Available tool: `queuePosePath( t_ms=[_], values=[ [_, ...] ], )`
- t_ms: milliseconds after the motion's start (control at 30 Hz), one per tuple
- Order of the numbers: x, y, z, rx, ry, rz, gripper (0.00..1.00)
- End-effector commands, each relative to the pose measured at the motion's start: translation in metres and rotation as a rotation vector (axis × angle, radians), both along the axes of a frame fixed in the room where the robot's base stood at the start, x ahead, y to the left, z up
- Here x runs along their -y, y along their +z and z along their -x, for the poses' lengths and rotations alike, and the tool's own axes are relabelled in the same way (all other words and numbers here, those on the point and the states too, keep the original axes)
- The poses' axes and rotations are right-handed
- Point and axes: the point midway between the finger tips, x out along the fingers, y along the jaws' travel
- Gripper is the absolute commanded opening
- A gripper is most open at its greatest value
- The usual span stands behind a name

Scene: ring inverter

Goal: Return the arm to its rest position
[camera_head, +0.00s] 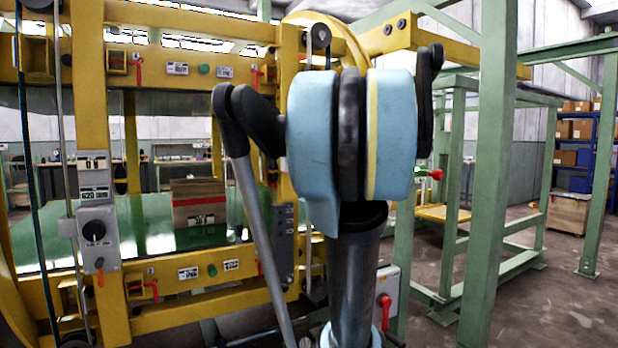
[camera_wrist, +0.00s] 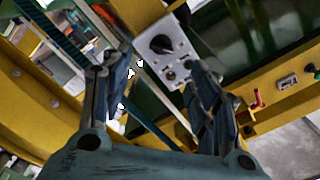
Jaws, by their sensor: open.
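My gripper (camera_wrist: 154,68) shows in the wrist view, its two dark fingers apart with nothing between them. Beyond the fingertips is a grey control box (camera_wrist: 184,46) with a black knob, on the yellow frame. I cannot tell whether the fingers touch it. My arm (camera_head: 345,140) stands in the middle of the head view, its light blue joint raised in front of the machine. The gripper itself cannot be made out in the head view.
The yellow ring inverter frame (camera_head: 92,130) fills the left, with the grey control box (camera_head: 98,240) on its post. A brown package (camera_head: 199,202) sits inside. A green post (camera_head: 487,180) stands close on the right. Open floor (camera_head: 560,290) lies beyond it.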

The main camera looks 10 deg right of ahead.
Motion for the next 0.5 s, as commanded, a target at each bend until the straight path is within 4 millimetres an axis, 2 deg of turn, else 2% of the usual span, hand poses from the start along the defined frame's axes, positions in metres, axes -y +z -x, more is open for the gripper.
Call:
queuePosePath(
  t_ms=[67,167,267,333,500],
  values=[
    [-0.007,-0.005,0.004,-0.011,0.017,0.012,0.55],
    [-0.027,-0.024,0.016,-0.051,0.068,0.052,0.55],
    [-0.058,-0.059,0.04,-0.128,0.155,0.123,0.55],
    [-0.08,-0.09,0.063,-0.199,0.221,0.182,0.55],
    [-0.113,-0.17,0.123,-0.392,0.351,0.334,0.55]
  ],
)
